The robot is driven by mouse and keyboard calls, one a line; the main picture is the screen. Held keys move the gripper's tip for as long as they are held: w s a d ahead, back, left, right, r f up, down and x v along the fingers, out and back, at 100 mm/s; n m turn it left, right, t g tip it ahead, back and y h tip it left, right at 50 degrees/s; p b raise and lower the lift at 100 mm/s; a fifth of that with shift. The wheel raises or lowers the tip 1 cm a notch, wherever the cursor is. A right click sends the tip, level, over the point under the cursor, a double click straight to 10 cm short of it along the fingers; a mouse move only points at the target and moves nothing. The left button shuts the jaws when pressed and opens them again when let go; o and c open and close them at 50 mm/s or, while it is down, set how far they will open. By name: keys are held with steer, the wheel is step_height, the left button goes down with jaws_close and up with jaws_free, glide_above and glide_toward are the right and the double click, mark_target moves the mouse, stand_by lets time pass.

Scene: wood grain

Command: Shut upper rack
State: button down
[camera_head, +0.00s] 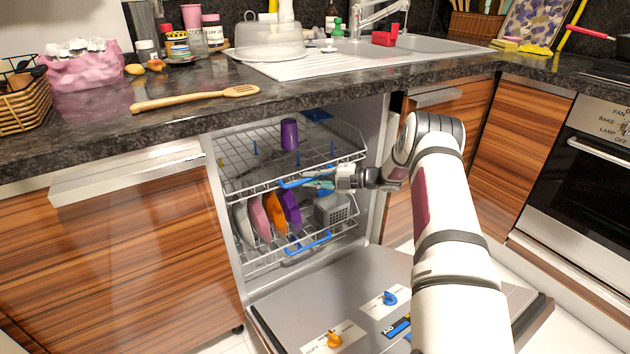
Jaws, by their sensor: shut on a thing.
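The dishwasher's upper rack (239,157) is a wire rack that stands partly out of the open dishwasher. A purple cup (289,134) stands in it. The rack has a blue handle (290,184) along its front edge. My gripper (314,183) is at this handle, coming from the right, and its jaws are shut on it. The fingertips are small in the picture and partly merge with the handle. The lower rack (268,262) below holds several coloured plates (275,213) and a grey cutlery basket (332,209).
The dishwasher door (330,290) is folded down in front, with my arm above its right part. The dark countertop (300,100) overhangs the racks. A wooden spoon (195,98) lies near its edge. Wooden cabinets flank the opening.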

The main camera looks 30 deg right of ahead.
steer(key=c, duration=1.7)
jaws_free()
steer(key=shift+o, duration=0.2)
steer(key=v, duration=1.2)
steer(key=shift+d, duration=0.1)
